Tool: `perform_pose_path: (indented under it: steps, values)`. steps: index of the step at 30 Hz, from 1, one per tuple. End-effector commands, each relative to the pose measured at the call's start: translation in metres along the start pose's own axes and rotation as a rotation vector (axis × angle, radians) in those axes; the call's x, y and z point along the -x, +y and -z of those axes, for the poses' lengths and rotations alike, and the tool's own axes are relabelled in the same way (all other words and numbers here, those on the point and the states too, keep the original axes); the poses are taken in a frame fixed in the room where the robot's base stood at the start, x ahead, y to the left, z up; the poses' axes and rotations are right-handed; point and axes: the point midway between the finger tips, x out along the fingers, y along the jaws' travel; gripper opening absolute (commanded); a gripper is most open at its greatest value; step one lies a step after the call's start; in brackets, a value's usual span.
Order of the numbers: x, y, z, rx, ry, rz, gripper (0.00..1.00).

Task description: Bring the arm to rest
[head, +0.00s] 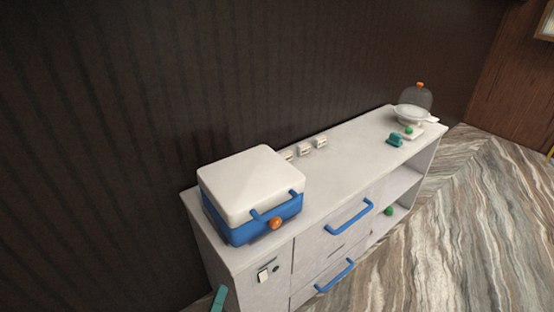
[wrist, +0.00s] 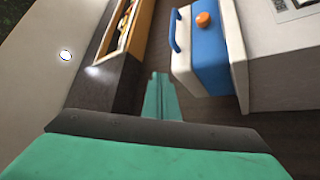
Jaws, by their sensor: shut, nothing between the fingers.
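My gripper (wrist: 161,98) shows in the wrist view, with its teal fingers together and nothing between them. It is in open space, apart from the counter and the things on it. In the head view a teal piece at the bottom edge, left of the counter, appears to be part of my arm; the rest of the arm is out of frame there.
A white counter (head: 347,175) stands along the dark wall. On it are a blue box with a white lid (head: 251,183), small white cards (head: 305,150), a teal item (head: 395,140) and a glass dome (head: 416,97). Marbled floor (head: 490,220) lies clear at right.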

Motion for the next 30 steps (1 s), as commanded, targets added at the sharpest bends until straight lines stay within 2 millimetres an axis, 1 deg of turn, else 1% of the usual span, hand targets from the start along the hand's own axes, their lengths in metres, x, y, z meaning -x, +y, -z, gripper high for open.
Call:
perform_pose_path:
  steps: [5,10,14,17,20,21,23,24,27,30]
  values:
    - [0.007,-0.015,-0.030,0.012,-0.036,0.097,0.00]
    - [0.018,-0.032,-0.060,0.012,-0.073,0.207,0.00]
    - [0.031,-0.044,-0.086,0.004,-0.106,0.306,0.00]
    - [0.047,-0.053,-0.110,-0.010,-0.138,0.397,0.00]
    - [0.070,-0.061,-0.137,-0.042,-0.176,0.506,0.00]
    - [0.082,-0.063,-0.148,-0.062,-0.194,0.556,0.00]
    - [0.101,-0.064,-0.164,-0.102,-0.221,0.631,0.00]
    - [0.115,-0.063,-0.173,-0.134,-0.239,0.677,0.00]
    - [0.147,-0.055,-0.187,-0.230,-0.279,0.773,0.00]
    - [0.174,-0.040,-0.193,-0.341,-0.312,0.841,0.00]
